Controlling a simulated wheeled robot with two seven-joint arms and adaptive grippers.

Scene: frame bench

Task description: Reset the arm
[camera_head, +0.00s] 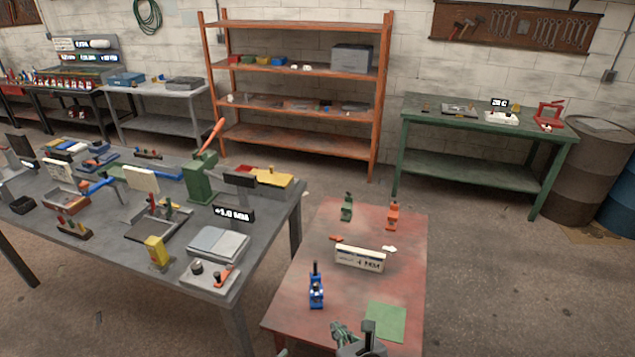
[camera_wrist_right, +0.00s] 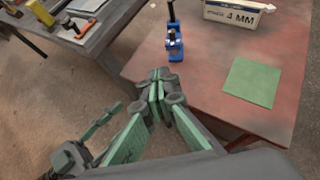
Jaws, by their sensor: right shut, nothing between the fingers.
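My right gripper (camera_head: 341,331) is at the bottom of the head view, by the front edge of the red table (camera_head: 295,292). In the right wrist view its green-padded fingers (camera_wrist_right: 160,84) meet at the tips with nothing between them. It is left of the green square (camera_head: 386,322) and in front of the blue clamp-like tool (camera_head: 316,289), apart from it. A dark part with a green strip (camera_wrist_right: 104,122) shows at the lower left of the wrist view. It looks like my left gripper, but its jaws cannot be made out.
The red table also holds a "4 MM" box (camera_head: 360,258), a green tool (camera_head: 347,207) and an orange tool (camera_head: 393,216). A crowded grey workbench (camera_head: 120,258) stands at left. Orange shelving (camera_head: 300,147) and a green bench (camera_head: 480,171) stand behind. Open floor lies at right.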

